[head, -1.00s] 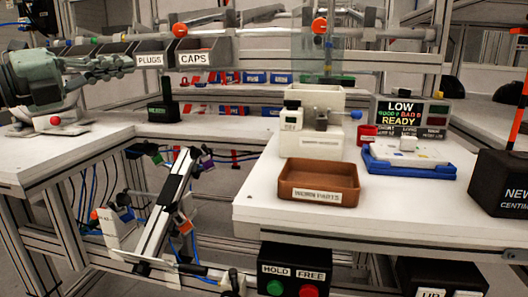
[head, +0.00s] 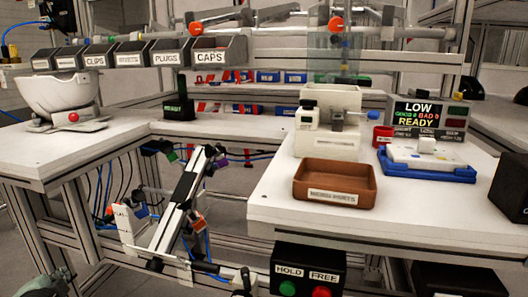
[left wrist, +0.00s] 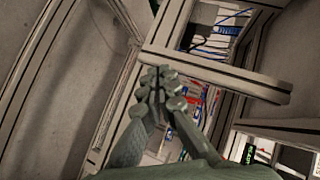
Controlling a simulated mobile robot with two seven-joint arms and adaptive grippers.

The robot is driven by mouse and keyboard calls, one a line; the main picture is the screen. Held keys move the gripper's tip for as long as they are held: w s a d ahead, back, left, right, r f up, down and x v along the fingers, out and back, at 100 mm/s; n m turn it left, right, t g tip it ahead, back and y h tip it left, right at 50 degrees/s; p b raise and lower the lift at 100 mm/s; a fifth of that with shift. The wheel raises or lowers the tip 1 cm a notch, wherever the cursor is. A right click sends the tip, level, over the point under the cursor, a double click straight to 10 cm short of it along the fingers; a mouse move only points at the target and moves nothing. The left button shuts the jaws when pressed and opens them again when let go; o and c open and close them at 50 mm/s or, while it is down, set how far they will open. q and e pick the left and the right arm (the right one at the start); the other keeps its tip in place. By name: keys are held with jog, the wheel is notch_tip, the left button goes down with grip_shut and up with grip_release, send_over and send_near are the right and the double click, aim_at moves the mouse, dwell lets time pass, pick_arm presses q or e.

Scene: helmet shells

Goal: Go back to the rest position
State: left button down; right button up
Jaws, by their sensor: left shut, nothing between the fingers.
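My left gripper (left wrist: 160,92) shows in the left wrist view with its grey-green fingers closed together and nothing between them. In the head view, part of my left gripper (head: 52,284) shows at the bottom left corner, low beside the left table's legs and cut off by the frame edge. A white helmet shell (head: 58,92) sits on a stand on the left table, well above and apart from the gripper. My right gripper is in neither view.
The left table (head: 60,150) and its metal frame stand close by the left gripper. A tilted metal fixture (head: 176,210) stands between the tables. The right table (head: 285,212) holds a brown tray (head: 335,200) and a blue tray (head: 430,177). A HOLD/FREE button box (head: 307,270) hangs below.

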pick_arm(q)
jog(key=s+a+f+n+g, duration=0.15)
jog(key=s+f+g, duration=0.55)
jog(key=s+f, duration=0.75)
jog(key=s+d+f+n+h, duration=0.1)
jog(key=s+d+f, duration=0.1)
jog(key=d, duration=0.6)
jog(key=s+d+f+n+g+h, duration=0.1)
jog(key=s+d+f+n+h, duration=0.1)
jog(key=d+f, duration=0.3)
jog(key=s+d+f+n+h, duration=0.2)
jog(key=s+d+f, duration=0.2)
jog(key=d, duration=0.8)
jog(key=shift+d+f+g, duration=0.2)
jog(key=shift+f+g, duration=0.05)
jog(key=shift+g, duration=0.05)
